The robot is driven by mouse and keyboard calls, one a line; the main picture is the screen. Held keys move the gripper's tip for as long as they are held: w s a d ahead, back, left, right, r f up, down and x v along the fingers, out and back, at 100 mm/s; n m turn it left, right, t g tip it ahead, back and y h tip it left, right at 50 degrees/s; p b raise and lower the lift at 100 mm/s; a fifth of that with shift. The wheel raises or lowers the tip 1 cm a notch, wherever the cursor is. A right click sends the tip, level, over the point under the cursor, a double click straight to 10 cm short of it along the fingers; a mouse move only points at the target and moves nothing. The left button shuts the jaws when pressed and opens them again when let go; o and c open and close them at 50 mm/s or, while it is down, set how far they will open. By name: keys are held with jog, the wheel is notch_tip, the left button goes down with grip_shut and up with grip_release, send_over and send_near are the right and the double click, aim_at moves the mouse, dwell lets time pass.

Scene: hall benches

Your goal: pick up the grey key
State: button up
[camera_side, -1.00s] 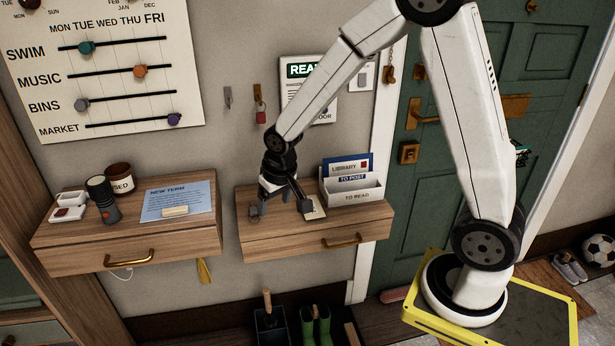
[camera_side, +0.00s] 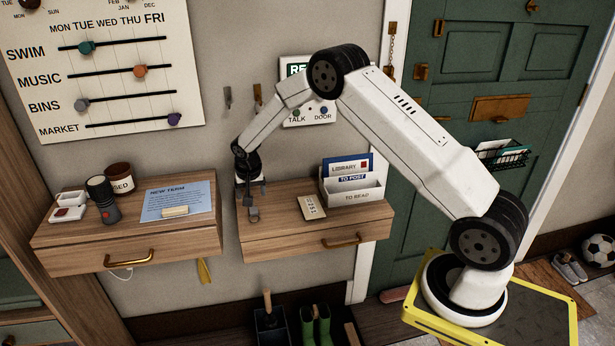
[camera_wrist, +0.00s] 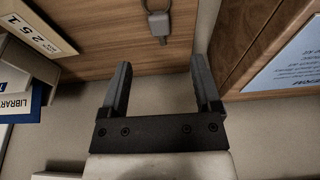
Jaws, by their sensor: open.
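The grey key (camera_side: 253,214) lies near the left end of the right wall drawer's wooden top (camera_side: 285,215). It also shows in the wrist view as a grey key (camera_wrist: 158,22) at the top edge, its upper part cut off. My gripper (camera_side: 251,193) is open and empty in the side view, close above and behind the key. In the wrist view the two fingers of my gripper (camera_wrist: 162,75) stand apart, and the key is beyond their tips, roughly in line with the gap. The fingers do not touch it.
The wall is close behind.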

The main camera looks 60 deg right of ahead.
aim_at(253, 211)
jog(key=shift+f, duration=0.1)
jog(key=shift+x, duration=1.25)
jog(key=shift+f, duration=0.1)
jog(key=shift+x, duration=2.5)
jog(key=shift+s+a, duration=0.1)
grip_shut()
